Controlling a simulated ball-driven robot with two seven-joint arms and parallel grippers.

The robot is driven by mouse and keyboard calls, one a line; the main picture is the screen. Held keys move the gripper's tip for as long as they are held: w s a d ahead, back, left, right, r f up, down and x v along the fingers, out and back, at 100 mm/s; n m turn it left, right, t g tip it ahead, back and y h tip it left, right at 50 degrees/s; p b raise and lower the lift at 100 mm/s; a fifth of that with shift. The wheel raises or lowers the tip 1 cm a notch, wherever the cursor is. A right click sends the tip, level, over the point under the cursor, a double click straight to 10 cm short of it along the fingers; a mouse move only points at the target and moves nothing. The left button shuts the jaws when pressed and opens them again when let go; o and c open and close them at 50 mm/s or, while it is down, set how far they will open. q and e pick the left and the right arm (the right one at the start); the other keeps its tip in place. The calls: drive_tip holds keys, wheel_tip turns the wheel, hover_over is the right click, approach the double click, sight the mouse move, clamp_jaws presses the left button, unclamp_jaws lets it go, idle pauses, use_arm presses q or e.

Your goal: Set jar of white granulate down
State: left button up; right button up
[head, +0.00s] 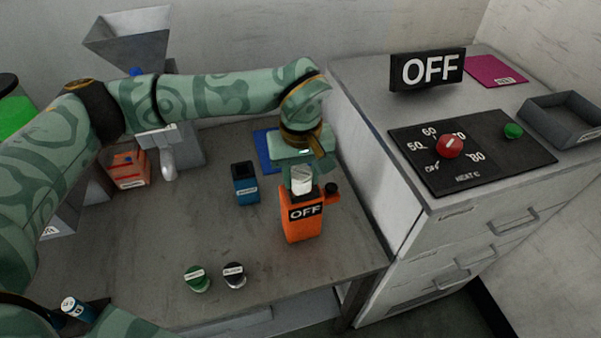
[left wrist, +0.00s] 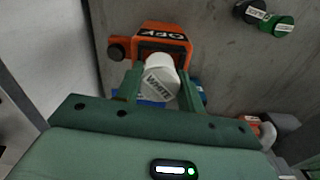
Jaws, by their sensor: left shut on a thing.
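The jar of white granulate (head: 302,180) is a small white jar with a label. My left gripper (head: 301,170) is shut on it and holds it beside or over the orange box marked OFF (head: 303,224); I cannot tell the exact gap. In the left wrist view the jar (left wrist: 160,82) sits between the two fingers (left wrist: 158,90), with part of its label readable. The orange box (left wrist: 160,40) lies just beyond it. A blue mat (head: 267,149) lies partly hidden behind the gripper. My right gripper is not clearly in view.
A blue container (head: 245,184) stands left of the orange box. Green (head: 197,279) and black (head: 234,275) jars stand at the table's front. An orange bin (head: 128,170) is at the back left. A drawer cabinet (head: 408,210) borders the table on the right. The table's middle left is clear.

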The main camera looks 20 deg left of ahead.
sight(301, 172)
use_arm(q)
drive_tip(key=o, duration=0.8)
drive_tip(key=shift+s+a+f, duration=0.1)
drive_tip(key=shift+s+f, duration=0.2)
drive_tip(key=shift+f, duration=0.4)
drive_tip(key=shift+o, duration=1.3)
drive_tip(key=shift+w, duration=0.1)
drive_tip(key=shift+r, duration=0.1)
wheel_tip(301, 172, up, 13)
drive_tip(key=p, duration=0.2)
drive_tip(key=shift+w+r, duration=0.15)
drive_tip(key=shift+w, duration=0.1)
